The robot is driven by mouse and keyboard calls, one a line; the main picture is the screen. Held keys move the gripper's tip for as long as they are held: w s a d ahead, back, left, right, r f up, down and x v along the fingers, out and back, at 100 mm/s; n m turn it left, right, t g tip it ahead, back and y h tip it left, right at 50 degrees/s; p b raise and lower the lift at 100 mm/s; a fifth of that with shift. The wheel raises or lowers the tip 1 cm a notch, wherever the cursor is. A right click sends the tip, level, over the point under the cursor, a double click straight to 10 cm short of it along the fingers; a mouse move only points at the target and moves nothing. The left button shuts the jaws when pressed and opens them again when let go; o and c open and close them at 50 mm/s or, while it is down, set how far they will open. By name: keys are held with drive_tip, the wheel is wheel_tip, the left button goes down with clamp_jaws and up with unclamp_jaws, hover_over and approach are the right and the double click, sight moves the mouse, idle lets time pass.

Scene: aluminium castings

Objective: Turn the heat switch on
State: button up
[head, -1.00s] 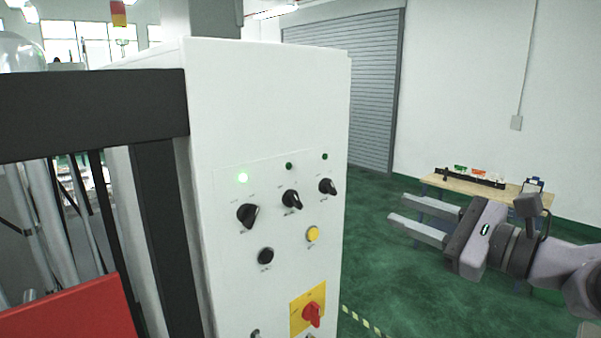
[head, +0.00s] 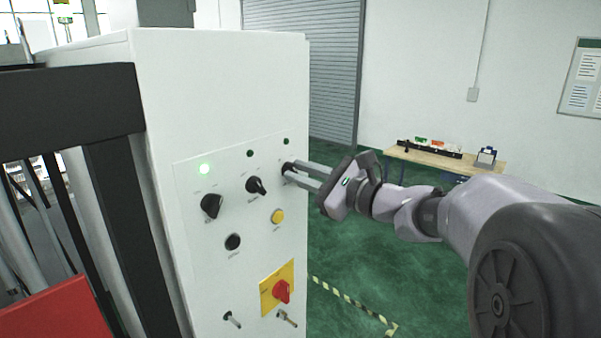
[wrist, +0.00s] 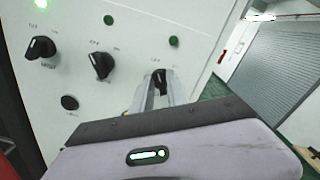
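The white control cabinet panel (head: 190,260) carries three black rotary switches in a row: left (head: 211,205), middle (head: 256,187) and right (wrist: 159,76). Their small labels are too blurred to read, so I cannot tell which is the heat switch. The lamp above the left switch (head: 204,168) glows green; the lamps above the middle (head: 250,153) and right (head: 286,141) ones are dark. My gripper (head: 290,172) is at the right switch, its fingers apart on either side of the knob. It also shows in the wrist view (wrist: 160,85). Whether the fingers touch the knob is unclear.
Below are a black button (head: 233,242), a yellow button (head: 277,216), a red switch on a yellow plate (head: 281,291) and two small toggles. A dark frame (head: 70,110) stands at left. A workbench (head: 440,162) is behind at right, with open green floor between.

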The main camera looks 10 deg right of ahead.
clamp_jaws()
drive_tip(key=shift+w+d+m+p, duration=0.1)
drive_tip(key=shift+d+m+p, duration=0.05)
drive_tip(key=shift+m+p, duration=2.55)
drive_tip(key=shift+w+d+m+p, duration=0.1)
drive_tip(key=shift+m+p, duration=2.05)
drive_tip(key=shift+m, duration=1.05)
drive_tip(key=shift+f, duration=0.1)
drive_tip(key=shift+o, duration=2.2)
unclamp_jaws()
